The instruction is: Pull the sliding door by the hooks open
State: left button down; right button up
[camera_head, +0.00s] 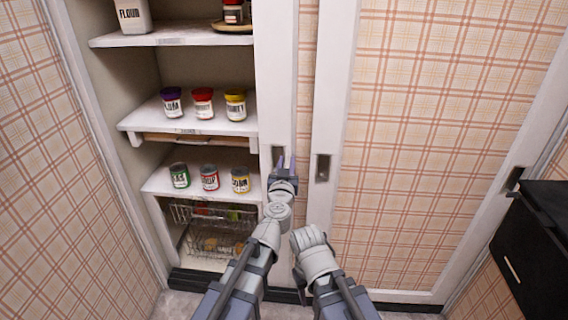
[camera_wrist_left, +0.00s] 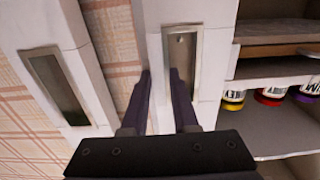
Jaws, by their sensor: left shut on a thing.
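The sliding door has a white upright edge (camera_head: 276,60) beside the open shelves, with a small recessed metal hook plate (camera_head: 279,154). My left gripper (camera_head: 285,165) is at that plate. In the left wrist view the gripper (camera_wrist_left: 160,95) has one dark finger in the recess of the plate (camera_wrist_left: 182,50) and the other past the door's edge, with the edge strip between them. A second door panel (camera_head: 335,90) overlaps it on the right and has its own recessed plate (camera_head: 323,168). My right arm is low in the middle; its fingers do not show.
Shelves with several jars (camera_head: 202,104), a flour canister (camera_head: 132,14) and wire baskets (camera_head: 215,240) stand open left of the door. A black cabinet (camera_head: 535,245) stands at the lower right. Plaid walls close in on both sides.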

pick_arm(q)
jog(key=shift+w, duration=0.1)
jog(key=c, duration=0.7)
grip_release()
